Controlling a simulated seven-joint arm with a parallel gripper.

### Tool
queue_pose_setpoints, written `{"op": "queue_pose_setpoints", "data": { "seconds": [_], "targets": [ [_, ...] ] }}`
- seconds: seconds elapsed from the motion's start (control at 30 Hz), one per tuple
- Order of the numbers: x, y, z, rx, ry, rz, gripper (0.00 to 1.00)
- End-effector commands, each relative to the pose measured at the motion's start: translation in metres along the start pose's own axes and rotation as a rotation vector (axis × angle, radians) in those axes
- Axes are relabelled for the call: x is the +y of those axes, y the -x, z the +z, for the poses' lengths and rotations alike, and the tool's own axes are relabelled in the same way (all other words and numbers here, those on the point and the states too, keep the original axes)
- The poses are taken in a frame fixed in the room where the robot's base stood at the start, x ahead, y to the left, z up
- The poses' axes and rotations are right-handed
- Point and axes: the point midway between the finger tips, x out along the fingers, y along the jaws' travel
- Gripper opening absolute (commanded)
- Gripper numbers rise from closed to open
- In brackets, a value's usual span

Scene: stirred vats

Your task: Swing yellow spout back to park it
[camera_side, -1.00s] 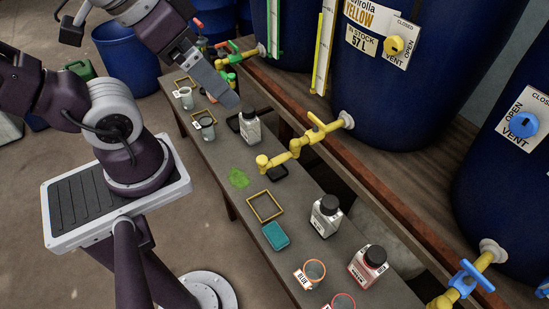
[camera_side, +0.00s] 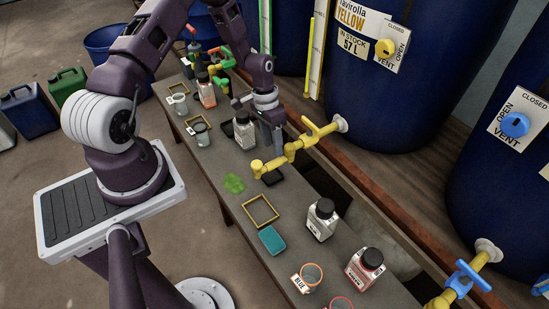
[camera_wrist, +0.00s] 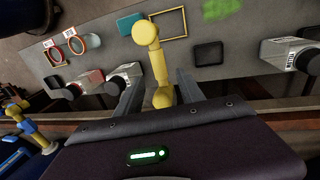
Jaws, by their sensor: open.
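The yellow spout (camera_side: 275,162) juts from the yellow tap (camera_side: 318,132) on the middle blue vat (camera_side: 385,105), its outer end over the bench. My gripper (camera_side: 279,145) is just above and beside the spout's inner end in the side view. In the wrist view my gripper (camera_wrist: 158,92) is open, with one finger on each side of the yellow spout (camera_wrist: 156,60). The fingers look apart from the spout. Whether they reach down to its height is hard to tell.
A white bottle (camera_side: 243,130) stands close left of my gripper. A black pad (camera_side: 272,177) lies under the spout. On the bench are a green spill (camera_side: 234,183), a yellow frame (camera_side: 261,210), a teal sponge (camera_side: 272,240) and another bottle (camera_side: 321,218).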

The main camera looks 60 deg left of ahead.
Motion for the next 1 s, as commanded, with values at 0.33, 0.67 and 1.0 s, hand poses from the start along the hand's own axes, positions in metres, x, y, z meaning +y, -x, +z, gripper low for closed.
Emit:
{"op": "queue_pose_setpoints", "data": {
  "seconds": [0.33, 0.67, 1.0],
  "targets": [
    [0.001, -0.057, 0.001, -0.003, -0.001, 0.0, 0.45],
    [0.001, -0.06, 0.001, -0.002, -0.001, -0.001, 0.36],
    [0.001, -0.06, 0.001, -0.003, -0.001, -0.001, 0.0]
  ]
}}
